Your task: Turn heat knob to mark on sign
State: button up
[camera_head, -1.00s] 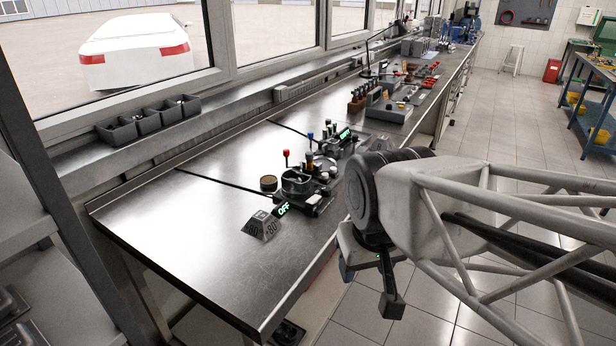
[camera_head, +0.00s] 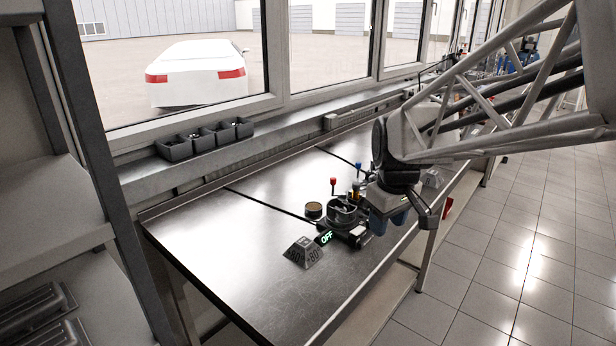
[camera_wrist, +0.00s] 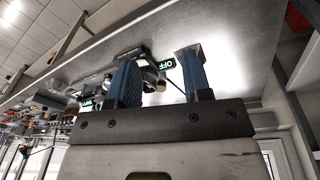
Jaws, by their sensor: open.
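The sign is a small grey pyramid-shaped block (camera_head: 304,253) with a number like 80 on its faces, near the bench's front part. Just right of it is a dark device with a round pot (camera_head: 343,213) and a green lit display reading OFF (camera_head: 327,237). I cannot pick out the heat knob; my arm may cover part of the device. My gripper (camera_head: 393,216) is at the right of the device, above the bench's front edge. In the wrist view my gripper (camera_wrist: 160,66) has its two blue fingers apart, with nothing held.
A red-topped lever (camera_head: 333,183) and a blue-topped one (camera_head: 357,168) stand up behind the pot. A round tin (camera_head: 314,210) sits left of it. Dark bins (camera_head: 205,139) line the sill. The bench's left part (camera_head: 225,240) is bare.

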jog(key=w+d+f+n, duration=0.2)
jog(key=w+f, duration=0.2)
jog(key=w, duration=0.5)
jog(key=w+d+f+n+g, duration=0.1)
jog(key=w+d+f+n, duration=0.1)
jog(key=w, duration=0.8)
jog(key=w+d+f+n, duration=0.2)
jog(key=w+f+n, duration=0.2)
jog(key=w, duration=0.5)
notch_tip(320, 180, down, 2)
jog(key=shift+w+d+f+g, duration=0.1)
jog(key=shift+w+f+g, duration=0.1)
jog(key=shift+g, duration=0.1)
jog(key=shift+w+d+f, duration=0.2)
jog(key=shift+w+f, duration=0.25)
jog(key=shift+w, duration=0.05)
jog(key=shift+f, duration=0.1)
jog(key=shift+f, duration=3.8)
jog(key=c, duration=0.6)
jog(key=shift+c, duration=0.2)
